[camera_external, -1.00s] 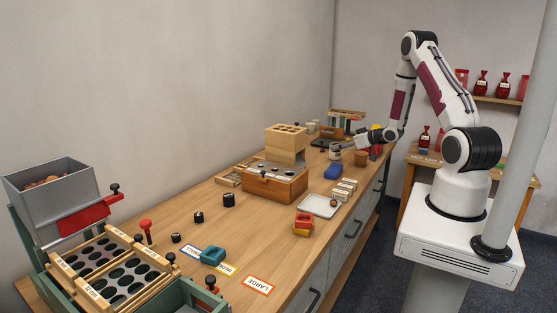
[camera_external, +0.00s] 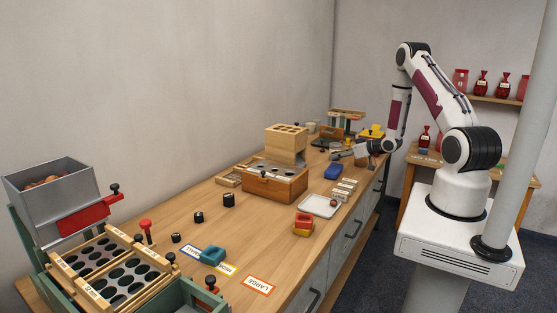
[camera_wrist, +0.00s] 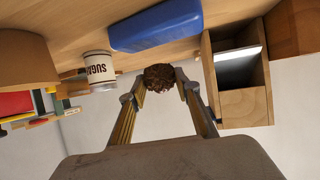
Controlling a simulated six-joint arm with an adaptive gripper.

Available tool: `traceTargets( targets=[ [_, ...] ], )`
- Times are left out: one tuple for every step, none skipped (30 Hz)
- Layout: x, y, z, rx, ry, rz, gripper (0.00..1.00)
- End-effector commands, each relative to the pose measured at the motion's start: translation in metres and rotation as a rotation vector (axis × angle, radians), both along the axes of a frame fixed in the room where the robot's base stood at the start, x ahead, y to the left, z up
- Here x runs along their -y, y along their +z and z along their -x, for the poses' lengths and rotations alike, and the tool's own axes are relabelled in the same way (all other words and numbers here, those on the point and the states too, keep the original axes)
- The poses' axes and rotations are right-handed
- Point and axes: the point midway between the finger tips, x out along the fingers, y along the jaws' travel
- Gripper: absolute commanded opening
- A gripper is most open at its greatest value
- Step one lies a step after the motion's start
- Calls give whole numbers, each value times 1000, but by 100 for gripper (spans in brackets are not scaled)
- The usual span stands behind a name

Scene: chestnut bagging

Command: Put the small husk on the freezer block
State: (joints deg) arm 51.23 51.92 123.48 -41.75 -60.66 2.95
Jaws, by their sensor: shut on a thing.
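The small husk (camera_wrist: 159,77) is a rough brown piece held between the fingertips of my gripper (camera_wrist: 161,84) in the wrist view. It is too small to make out in the external view. The freezer block (camera_wrist: 155,27) is a blue slab on the bench, apart from the husk. It also shows in the external view (camera_external: 333,172). My gripper (camera_external: 343,155) is over the bench beyond the blue block there, shut on the husk.
A white SUGAR pot (camera_wrist: 99,70) stands left of the husk in the wrist view. An open wooden box (camera_wrist: 237,72) is close on the right. In the external view a white tray (camera_external: 319,206) and a wooden drawer box (camera_external: 275,183) stand nearer the camera.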

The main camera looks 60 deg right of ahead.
Motion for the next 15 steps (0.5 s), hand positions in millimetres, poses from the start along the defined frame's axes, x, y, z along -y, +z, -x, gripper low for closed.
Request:
traceTargets(
  targets=[
    [0, -6, 0, -2, 0, -3, 15],
    [0, -8, 0, -1, 0, -2, 15],
    [0, -12, 0, 0, 0, -2, 15],
    [0, -15, 0, 0, 0, -2, 15],
    [0, -18, 0, -1, 0, -2, 15],
    [0, -21, 0, -1, -1, -2, 15],
    [0, -23, 0, -1, -1, -2, 15],
    [0, -25, 0, -1, -1, -2, 15],
    [0, -28, 0, -1, -1, -2, 15],
    [0, -29, 0, -1, 0, -1, 15],
    [0, -30, 0, 0, 0, -1, 15],
    [0, -30, 0, 0, -1, 0, 15],
    [0, -31, 0, 1, -1, 0, 15],
    [0, -31, 0, 1, -1, 0, 15],
    [0, -31, 0, 1, -1, 0, 15]
  ],
)
